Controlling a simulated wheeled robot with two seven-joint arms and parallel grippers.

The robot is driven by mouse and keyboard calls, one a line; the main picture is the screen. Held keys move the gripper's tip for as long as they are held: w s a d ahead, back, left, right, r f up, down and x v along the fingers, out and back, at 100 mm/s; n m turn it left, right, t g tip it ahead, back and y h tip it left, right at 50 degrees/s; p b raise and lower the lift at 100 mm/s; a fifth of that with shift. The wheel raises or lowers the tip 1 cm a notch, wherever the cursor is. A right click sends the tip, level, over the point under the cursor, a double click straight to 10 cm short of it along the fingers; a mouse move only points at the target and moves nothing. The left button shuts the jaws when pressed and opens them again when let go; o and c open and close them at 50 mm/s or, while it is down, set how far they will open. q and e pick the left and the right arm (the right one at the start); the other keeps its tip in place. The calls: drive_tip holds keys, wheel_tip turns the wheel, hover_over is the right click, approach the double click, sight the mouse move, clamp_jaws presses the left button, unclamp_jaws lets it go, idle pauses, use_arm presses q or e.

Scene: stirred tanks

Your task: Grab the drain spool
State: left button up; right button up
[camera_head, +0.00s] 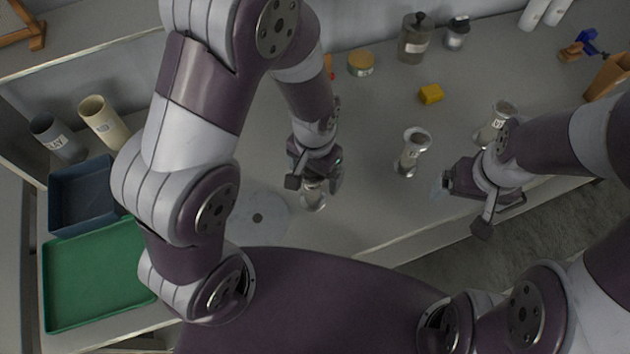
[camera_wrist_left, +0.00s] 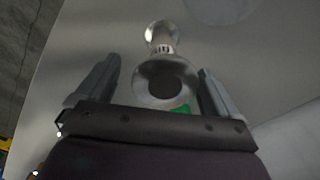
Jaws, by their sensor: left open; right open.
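A flanged metal spool (camera_head: 314,199) stands on the table below my left gripper (camera_head: 315,181), which hides its upper part. In the left wrist view this spool (camera_wrist_left: 163,72) lies between the open fingers of my left gripper (camera_wrist_left: 160,70), its round open end facing the camera; its label is too small to read. Two similar spools stand further right: one in the middle (camera_head: 411,155) and one (camera_head: 493,128) partly behind my right arm. I cannot tell by label which is the drain spool. My right gripper (camera_head: 464,205) is open and empty near the table's front edge.
A flat grey disc (camera_head: 258,218) lies left of the near spool. A blue tray (camera_head: 82,197), a green tray (camera_head: 98,275) and two cups stand at left. A yellow block (camera_head: 431,93), a round tin (camera_head: 361,64) and jars (camera_head: 414,40) stand further back.

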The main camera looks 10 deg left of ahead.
use_arm(q)
drive_tip(key=shift+s+a+f, duration=0.15)
drive_tip(key=shift+a+f, duration=0.3)
drive_tip(key=shift+f, duration=0.3)
drive_tip(key=shift+d, duration=0.25)
drive_tip(key=c, duration=1.5)
drive_tip(key=shift+a, duration=0.15)
drive_tip(key=shift+r, duration=0.1)
